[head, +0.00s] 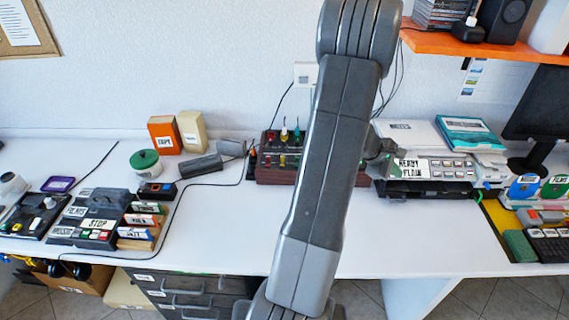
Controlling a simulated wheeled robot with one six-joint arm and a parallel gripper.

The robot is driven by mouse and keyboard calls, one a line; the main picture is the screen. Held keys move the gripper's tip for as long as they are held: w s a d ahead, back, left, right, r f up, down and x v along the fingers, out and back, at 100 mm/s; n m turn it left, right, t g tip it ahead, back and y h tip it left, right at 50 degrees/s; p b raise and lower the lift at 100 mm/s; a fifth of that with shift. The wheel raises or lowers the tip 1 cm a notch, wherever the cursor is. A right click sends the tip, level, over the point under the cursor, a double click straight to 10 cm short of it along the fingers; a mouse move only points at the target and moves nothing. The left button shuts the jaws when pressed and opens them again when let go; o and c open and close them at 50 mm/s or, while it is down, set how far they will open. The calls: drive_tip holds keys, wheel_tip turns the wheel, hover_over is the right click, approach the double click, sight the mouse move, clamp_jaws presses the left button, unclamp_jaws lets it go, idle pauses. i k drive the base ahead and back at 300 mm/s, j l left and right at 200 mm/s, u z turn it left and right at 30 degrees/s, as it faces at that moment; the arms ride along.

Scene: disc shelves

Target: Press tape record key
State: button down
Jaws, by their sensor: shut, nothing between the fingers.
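A dark device with a white STOP label and a row of small coloured keys (95,220) lies on the left of the white table. Another dark device with small keys (35,216) lies at the far left. On the right, a grey machine labelled READY FLOW (430,168) has a panel of small keys. The key lettering is too small to tell which is the tape record key. My gripper (390,153) shows partly, shut and empty, just left of the grey machine; my arm hides the rest. I cannot tell whether it touches the machine.
A dark red rack with coloured knobs (280,172) stands behind my arm. Orange and cream boxes (165,135) and a green-lidded jar (145,162) stand back left. An orange shelf (470,46) overhangs the right. The table's front middle (225,235) is clear.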

sight(104, 236)
drive_tip(key=u, duration=0.45)
drive_tip(key=j+u, duration=0.15)
drive_tip(key=u, duration=0.8)
drive_tip(key=j+u, duration=0.1)
drive_tip(key=u, duration=0.85)
drive_tip(key=i+u, duration=0.1)
drive_tip(key=u, duration=0.4)
